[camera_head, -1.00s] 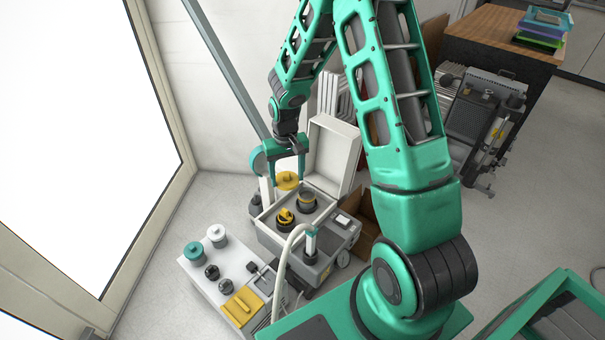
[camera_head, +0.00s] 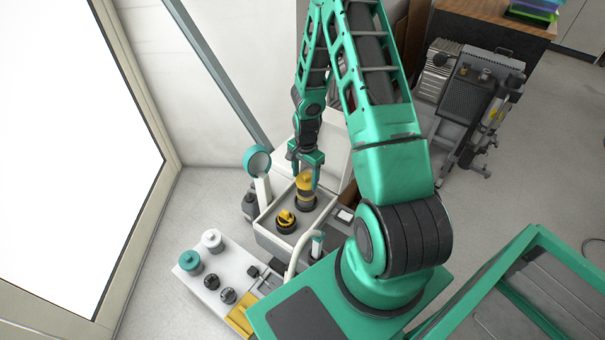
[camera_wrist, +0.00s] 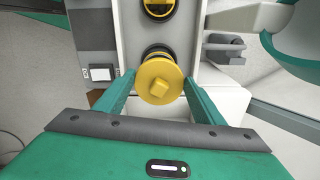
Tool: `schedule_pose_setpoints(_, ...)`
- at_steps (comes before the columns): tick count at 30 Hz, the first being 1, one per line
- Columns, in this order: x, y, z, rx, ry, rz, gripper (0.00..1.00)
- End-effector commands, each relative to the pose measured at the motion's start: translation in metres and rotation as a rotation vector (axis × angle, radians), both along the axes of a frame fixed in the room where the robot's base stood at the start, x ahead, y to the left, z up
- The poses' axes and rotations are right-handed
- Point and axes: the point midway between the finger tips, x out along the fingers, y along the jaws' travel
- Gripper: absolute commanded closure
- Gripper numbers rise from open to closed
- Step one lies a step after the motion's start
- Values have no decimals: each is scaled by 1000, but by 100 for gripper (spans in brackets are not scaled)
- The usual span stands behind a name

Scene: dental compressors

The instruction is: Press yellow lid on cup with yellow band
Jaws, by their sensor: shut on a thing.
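The yellow lid (camera_head: 304,181) is a round disc with a square knob, seen face-on in the wrist view (camera_wrist: 160,82). My gripper (camera_head: 306,177) is shut on the lid, with one finger at each side of it in the wrist view (camera_wrist: 160,86). The cup with the yellow band (camera_head: 305,203) stands in the white case directly below the lid. The lid overlaps the cup's top in the head view. In the wrist view the lid hides most of the cup, and only its dark far rim (camera_wrist: 157,48) shows. I cannot tell whether lid and cup touch.
A second dark cup with a yellow top (camera_head: 286,221) stands beside it in the white case (camera_head: 268,233). A teal round-headed post (camera_head: 257,162) rises close to the left. A white tray (camera_head: 205,283) holds a teal lidded jar (camera_head: 190,261), a white jar (camera_head: 212,241) and black knobs.

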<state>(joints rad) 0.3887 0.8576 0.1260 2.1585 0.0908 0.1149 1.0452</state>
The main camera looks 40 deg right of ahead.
Motion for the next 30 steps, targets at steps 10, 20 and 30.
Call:
schedule_pose_setpoints(10,0,1,-30,1,1,3,58)
schedule_pose_setpoints(20,1,2,-45,0,0,5,58)
schedule_pose_setpoints(30,1,2,-47,0,0,6,58)
